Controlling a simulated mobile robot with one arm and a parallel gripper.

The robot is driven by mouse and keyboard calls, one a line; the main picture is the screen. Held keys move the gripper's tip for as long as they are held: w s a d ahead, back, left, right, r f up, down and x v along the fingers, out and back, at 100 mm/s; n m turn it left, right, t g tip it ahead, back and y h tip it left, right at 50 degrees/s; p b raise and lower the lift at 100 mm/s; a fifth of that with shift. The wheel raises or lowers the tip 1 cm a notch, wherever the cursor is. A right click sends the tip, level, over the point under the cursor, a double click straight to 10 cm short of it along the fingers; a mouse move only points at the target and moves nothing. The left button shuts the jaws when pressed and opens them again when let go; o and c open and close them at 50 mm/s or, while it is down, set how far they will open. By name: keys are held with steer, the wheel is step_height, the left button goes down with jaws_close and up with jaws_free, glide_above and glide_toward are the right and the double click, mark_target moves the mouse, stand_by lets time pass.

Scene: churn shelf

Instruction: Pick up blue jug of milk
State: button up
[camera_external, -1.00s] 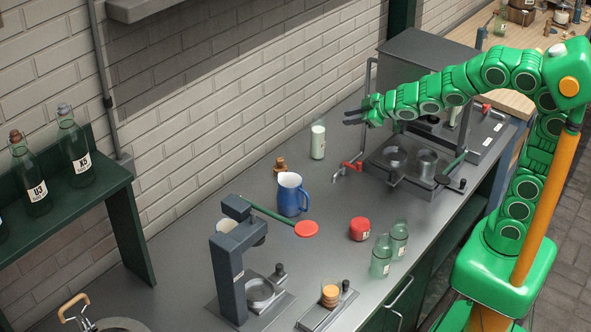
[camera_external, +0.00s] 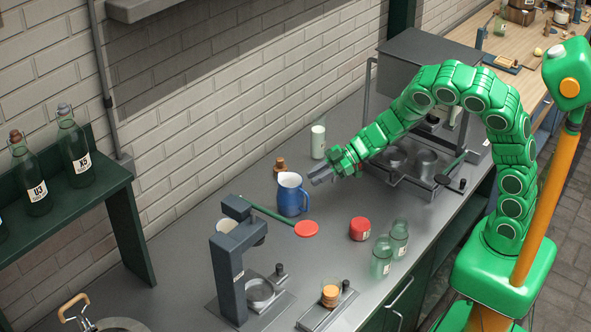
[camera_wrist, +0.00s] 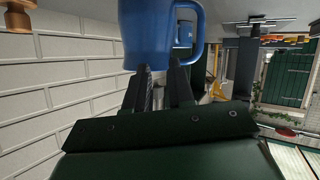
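The blue jug (camera_external: 291,196) stands upright on the grey counter, its pale contents showing at the top. Its handle faces right. My gripper (camera_external: 316,178) is just right of the jug's upper part, close to the handle, with its fingers pointing left towards it. In the wrist view the jug (camera_wrist: 158,35) fills the top middle, beyond the fingertips. The gripper also shows there (camera_wrist: 160,75), with a gap between its two dark fingers and nothing held. Whether a fingertip touches the jug I cannot tell.
A milk-filled glass (camera_external: 318,142) and a small brown bottle (camera_external: 280,167) stand behind the jug. A red disc on a green lever (camera_external: 306,229) is in front. A red jar (camera_external: 359,229) and clear bottles (camera_external: 381,256) stand to the right. A grey machine (camera_external: 229,265) stands front left.

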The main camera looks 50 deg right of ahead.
mark_target(295, 198)
steer(key=s+f, duration=0.1)
steer(key=s+a+f+g+y, duration=0.1)
steer(key=s+a+f+g, duration=0.1)
steer(key=shift+s+f+n+y, duration=0.25)
steer(key=shift+f+n+y, duration=0.05)
steer(key=shift+a+f, duration=0.1)
steer(key=shift+a, duration=0.05)
steer(key=shift+x, duration=3.7)
jaws_close()
